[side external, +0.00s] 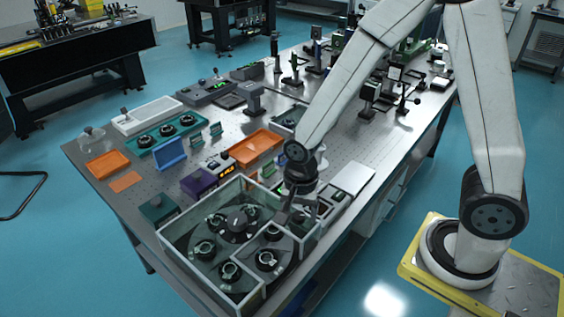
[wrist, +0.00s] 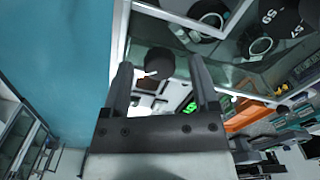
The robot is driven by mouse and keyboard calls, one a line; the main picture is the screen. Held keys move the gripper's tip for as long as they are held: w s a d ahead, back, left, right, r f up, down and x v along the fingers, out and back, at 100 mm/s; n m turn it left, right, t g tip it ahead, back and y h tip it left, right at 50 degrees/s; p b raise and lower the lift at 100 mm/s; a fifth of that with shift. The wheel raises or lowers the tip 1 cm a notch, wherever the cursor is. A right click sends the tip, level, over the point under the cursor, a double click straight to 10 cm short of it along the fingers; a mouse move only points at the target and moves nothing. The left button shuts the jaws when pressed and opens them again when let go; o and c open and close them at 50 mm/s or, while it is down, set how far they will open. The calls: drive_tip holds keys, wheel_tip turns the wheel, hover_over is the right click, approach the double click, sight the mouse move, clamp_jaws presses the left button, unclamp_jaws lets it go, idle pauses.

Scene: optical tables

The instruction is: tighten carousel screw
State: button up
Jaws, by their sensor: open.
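The round dark carousel (side external: 240,250) sits in a clear-walled box on the optical table, with several ring-shaped holders on it. In the wrist view part of the carousel (wrist: 280,18), with pale markings, shows at top right behind the clear wall. My gripper (side external: 287,217) is at the box's right side, near its upper rim. In the wrist view my gripper (wrist: 160,66) is open, its two fingers apart. A dark round knob-like piece (wrist: 159,62) appears between the fingers; I cannot tell its distance or whether anything touches it. I cannot pick out the carousel screw for certain.
The clear box's walls (side external: 190,212) rise around the carousel. Orange trays (side external: 256,146), a purple box (side external: 198,183) and a blue stand (side external: 170,153) are behind it. A flat light-grey panel (side external: 352,178) lies to the right. Optics posts crowd the table's far end.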

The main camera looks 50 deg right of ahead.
drive_tip(key=shift+f, duration=0.2)
drive_tip(key=shift+c, duration=0.2)
clamp_jaws()
